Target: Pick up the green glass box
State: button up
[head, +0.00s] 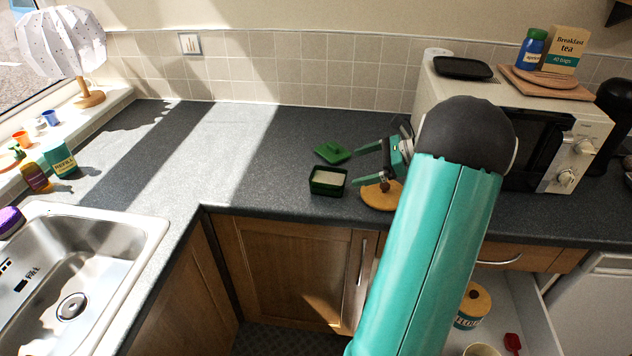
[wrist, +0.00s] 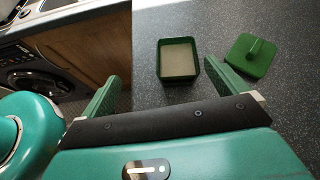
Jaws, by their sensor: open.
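The green glass box (head: 328,181) sits open on the dark worktop, with a pale filling or inner base showing. My gripper (head: 369,163) is open and empty, to the right of the box in the head view. In the wrist view my gripper (wrist: 163,85) shows its two green fingers spread apart, not touching the box.
A round wooden lid (head: 382,195) lies below my gripper on the worktop. A microwave (head: 535,140) stands to the right. An open drawer (head: 530,300) holds a flour tin (head: 473,306). The sink (head: 75,270) is at left. The worktop left of the box is clear.

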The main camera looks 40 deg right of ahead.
jog(key=d, duration=0.1)
jog(key=d+f, duration=0.1)
jog(key=m, duration=0.1)
jog(key=shift+s+d+f+t, duration=0.15)
jog(key=shift+s+d+t, duration=0.1)
jog(key=shift+d+t, duration=0.15)
jog(key=shift+s+d+m, duration=0.1)
jog(key=shift+d+m, duration=0.15)
jog(key=shift+m, duration=0.05)
send_near(313, 178)
jog(key=shift+x, duration=2.6)
jog(key=shift+t, duration=0.3)
jog(key=c, duration=1.2)
